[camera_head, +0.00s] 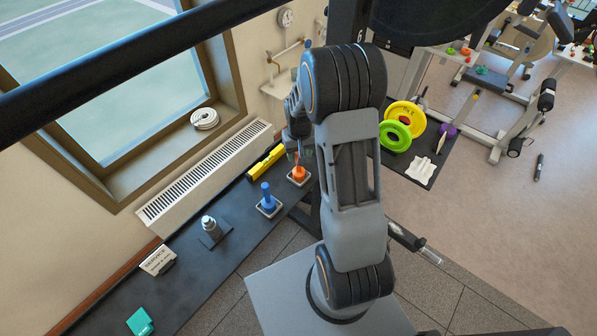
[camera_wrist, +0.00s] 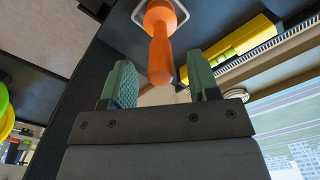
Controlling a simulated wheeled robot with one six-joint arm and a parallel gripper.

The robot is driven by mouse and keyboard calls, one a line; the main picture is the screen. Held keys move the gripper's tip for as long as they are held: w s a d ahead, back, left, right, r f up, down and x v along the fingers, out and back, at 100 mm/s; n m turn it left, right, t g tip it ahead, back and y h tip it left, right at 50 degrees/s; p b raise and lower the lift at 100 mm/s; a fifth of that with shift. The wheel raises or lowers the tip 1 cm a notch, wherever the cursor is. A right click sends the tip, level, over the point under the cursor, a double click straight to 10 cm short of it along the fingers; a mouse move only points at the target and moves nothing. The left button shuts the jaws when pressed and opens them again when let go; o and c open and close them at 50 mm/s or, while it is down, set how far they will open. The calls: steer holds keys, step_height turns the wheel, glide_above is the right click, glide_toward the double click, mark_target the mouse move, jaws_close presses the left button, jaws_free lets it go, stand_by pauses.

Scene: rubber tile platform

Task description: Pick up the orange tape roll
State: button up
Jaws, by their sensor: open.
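An orange handled object (camera_head: 299,174) stands in a small white-rimmed square tray (camera_head: 292,183) on the dark bench. It looks like a knob or grip on a wider base, not a plain ring. In the wrist view its orange handle (camera_wrist: 160,50) points toward my gripper (camera_wrist: 158,75). My gripper is open, with one green padded finger on each side of the handle's end. I cannot tell whether either finger touches it. I cannot make out any ring-shaped orange tape roll.
A similar blue object (camera_head: 267,200) stands beside it in its own tray. A yellow bar-shaped item (camera_head: 266,162) lies behind, near the radiator (camera_head: 205,172). A grey bottle (camera_head: 209,226), a sign (camera_head: 158,260) and a teal item (camera_head: 140,321) sit farther left.

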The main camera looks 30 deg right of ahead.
steer(key=shift+f, duration=0.95)
steer(key=shift+c, duration=0.5)
jaws_close()
